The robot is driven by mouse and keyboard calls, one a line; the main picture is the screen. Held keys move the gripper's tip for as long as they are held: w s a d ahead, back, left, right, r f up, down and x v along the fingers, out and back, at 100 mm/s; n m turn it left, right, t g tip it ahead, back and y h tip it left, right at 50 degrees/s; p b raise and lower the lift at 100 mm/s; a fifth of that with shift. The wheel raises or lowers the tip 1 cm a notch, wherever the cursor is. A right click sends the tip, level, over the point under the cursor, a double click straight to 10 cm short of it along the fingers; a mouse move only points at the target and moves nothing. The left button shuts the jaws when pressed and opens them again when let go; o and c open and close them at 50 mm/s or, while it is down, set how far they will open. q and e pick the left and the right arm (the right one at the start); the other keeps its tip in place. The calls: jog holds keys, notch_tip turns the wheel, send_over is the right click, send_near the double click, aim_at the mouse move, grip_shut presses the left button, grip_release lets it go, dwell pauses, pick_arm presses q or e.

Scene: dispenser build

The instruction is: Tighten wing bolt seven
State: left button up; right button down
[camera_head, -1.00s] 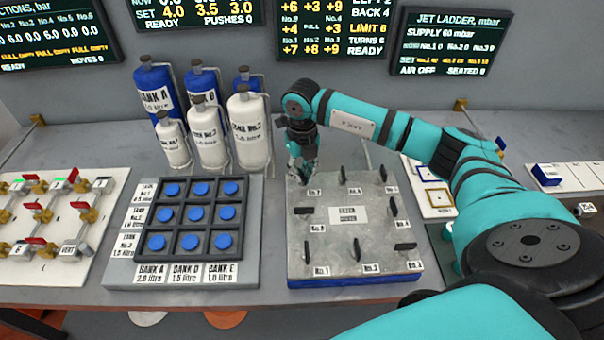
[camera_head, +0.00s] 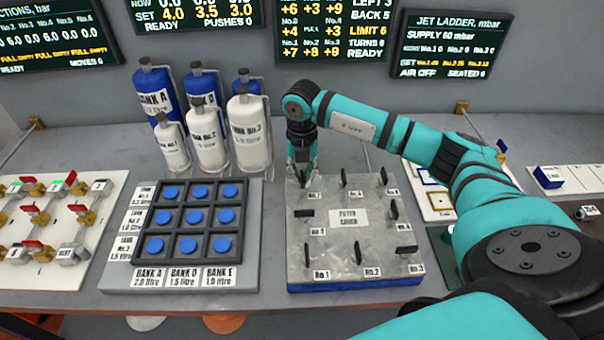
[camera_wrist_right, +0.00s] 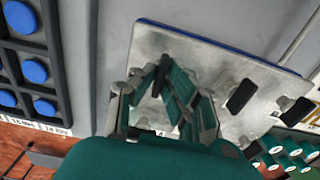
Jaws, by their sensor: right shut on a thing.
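The grey filter cover plate (camera_head: 330,240) lies on a blue base and carries several black wing bolts. The No.7 label (camera_head: 315,195) is at its far left corner. My right gripper (camera_head: 302,180) points down there and hides most of wing bolt seven. In the right wrist view, the fingers (camera_wrist_right: 165,90) are closed around a dark wing bolt (camera_wrist_right: 162,72), which stands over the plate (camera_wrist_right: 205,62). The exact finger contact is partly hidden. My left gripper is not in view.
A button panel (camera_head: 255,205) and several gas bottles stand left of the plate. A valve board (camera_head: 105,215) is at the far left. Other wing bolts, such as No.6 (camera_head: 343,177), stand close by. Wall screens (camera_head: 335,30) hang behind.

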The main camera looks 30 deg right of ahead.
aim_at(302, 176)
jog(key=c, duration=1.4)
grip_release()
notch_tip(302, 176, up, 12)
